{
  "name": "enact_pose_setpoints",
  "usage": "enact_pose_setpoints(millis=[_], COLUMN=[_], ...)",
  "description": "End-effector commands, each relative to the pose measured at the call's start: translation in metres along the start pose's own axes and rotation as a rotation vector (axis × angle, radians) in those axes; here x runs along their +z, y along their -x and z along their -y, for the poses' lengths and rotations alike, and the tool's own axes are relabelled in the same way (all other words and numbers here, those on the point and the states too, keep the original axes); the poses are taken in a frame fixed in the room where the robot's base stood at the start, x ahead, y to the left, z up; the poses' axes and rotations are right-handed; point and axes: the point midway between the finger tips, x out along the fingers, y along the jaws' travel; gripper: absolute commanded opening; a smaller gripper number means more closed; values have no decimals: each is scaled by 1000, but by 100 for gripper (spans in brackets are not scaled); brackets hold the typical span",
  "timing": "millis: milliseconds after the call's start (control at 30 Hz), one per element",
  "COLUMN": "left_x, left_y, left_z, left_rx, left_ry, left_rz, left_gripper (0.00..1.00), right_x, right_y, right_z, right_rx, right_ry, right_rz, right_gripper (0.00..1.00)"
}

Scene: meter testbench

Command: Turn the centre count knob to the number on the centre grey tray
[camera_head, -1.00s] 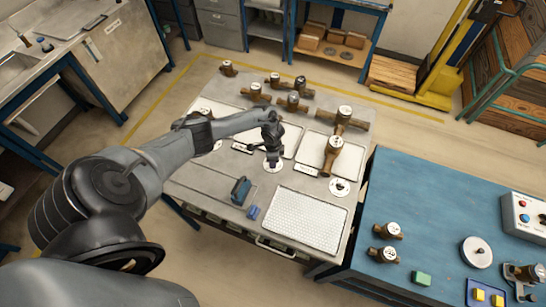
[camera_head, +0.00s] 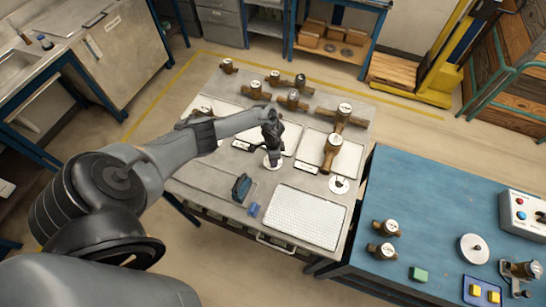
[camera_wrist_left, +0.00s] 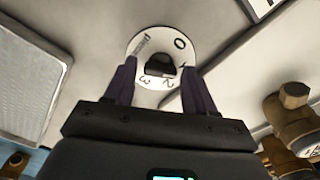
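My left gripper (camera_head: 272,158) points down over this dial. In the left wrist view its two fingers (camera_wrist_left: 158,85) stand apart on either side of the knob, with gaps visible; contact is not visible. The centre grey tray (camera_head: 291,141) lies just behind, partly hidden by my left arm. Its number is not readable. My right gripper is not in view.
Right of the left gripper stand a brass meter (camera_head: 332,150) and another white dial (camera_head: 340,185). A white textured mat (camera_head: 305,217) and a dark blue object (camera_head: 241,187) lie in front. Several brass meters stand at the back. A blue table (camera_head: 420,210) adjoins at right.

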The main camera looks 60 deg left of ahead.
Motion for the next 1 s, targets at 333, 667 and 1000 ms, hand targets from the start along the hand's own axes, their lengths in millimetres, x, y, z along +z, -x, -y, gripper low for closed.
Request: enact_pose_setpoints(millis=[333,667,1000], left_x=[0,0,0], left_y=[0,35,89], left_z=[0,1,1], left_rx=[-1,-3,-3], left_ry=[1,-2,-2], left_rz=[0,-2,-2], left_gripper=[66,66,66], right_x=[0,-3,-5], right_y=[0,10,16], right_z=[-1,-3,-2], right_rx=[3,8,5], right_ry=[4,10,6], right_rz=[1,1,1], right_gripper=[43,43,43])
